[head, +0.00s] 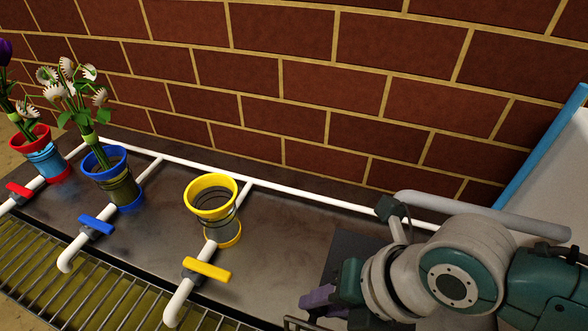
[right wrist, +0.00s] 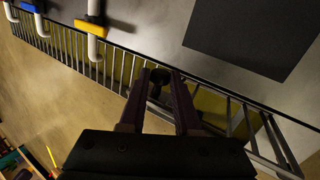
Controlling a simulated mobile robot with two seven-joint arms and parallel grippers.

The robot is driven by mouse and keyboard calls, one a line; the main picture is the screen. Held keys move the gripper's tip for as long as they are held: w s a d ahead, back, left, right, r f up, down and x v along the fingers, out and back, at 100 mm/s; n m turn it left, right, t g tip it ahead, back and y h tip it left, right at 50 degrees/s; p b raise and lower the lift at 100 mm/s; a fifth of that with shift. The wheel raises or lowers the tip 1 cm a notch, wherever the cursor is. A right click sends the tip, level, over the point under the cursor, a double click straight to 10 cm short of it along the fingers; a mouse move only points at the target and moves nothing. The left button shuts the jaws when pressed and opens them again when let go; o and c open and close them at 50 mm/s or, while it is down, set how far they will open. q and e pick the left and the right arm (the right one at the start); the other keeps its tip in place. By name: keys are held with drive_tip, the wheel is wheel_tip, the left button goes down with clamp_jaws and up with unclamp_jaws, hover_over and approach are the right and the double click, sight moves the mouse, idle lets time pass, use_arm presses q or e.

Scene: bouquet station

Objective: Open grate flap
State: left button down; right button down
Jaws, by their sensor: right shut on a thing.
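The metal grate (head: 75,285) runs along the front of the dark station top in the head view, with a yellow-green trough under its bars. A corner of the barred grate flap (head: 288,321) shows at the bottom edge, beside my right gripper (head: 318,301). In the right wrist view the flap's bars (right wrist: 230,116) extend right of the fingers. There my right gripper (right wrist: 163,82) is shut on the grate flap, with a dark piece between its fingertips. The fingers hide part of the flap, and I cannot tell how far it is tilted. My left gripper is not in view.
A yellow vase (head: 212,197) stands empty beside a pipe with a yellow valve handle (head: 207,270). Blue (head: 104,163) and red (head: 33,135) vases with flowers stand left. A brick wall (head: 270,80) closes the back. A dark square (right wrist: 250,35) lies behind the flap.

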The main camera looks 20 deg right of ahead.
drive_tip(key=shift+s+a+r+p, duration=0.1)
drive_tip(key=shift+s+r+p, duration=0.15)
drive_tip(key=shift+p, duration=0.15)
drive_tip(key=shift+s+a+f+t, duration=0.1)
drive_tip(key=shift+s+a+t, duration=0.1)
drive_tip(key=shift+a+t, duration=0.1)
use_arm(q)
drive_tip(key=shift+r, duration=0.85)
use_arm(e)
drive_tip(key=shift+d, duration=0.1)
drive_tip(key=c, duration=0.6)
unclamp_jaws()
drive_tip(key=shift+c, duration=0.2)
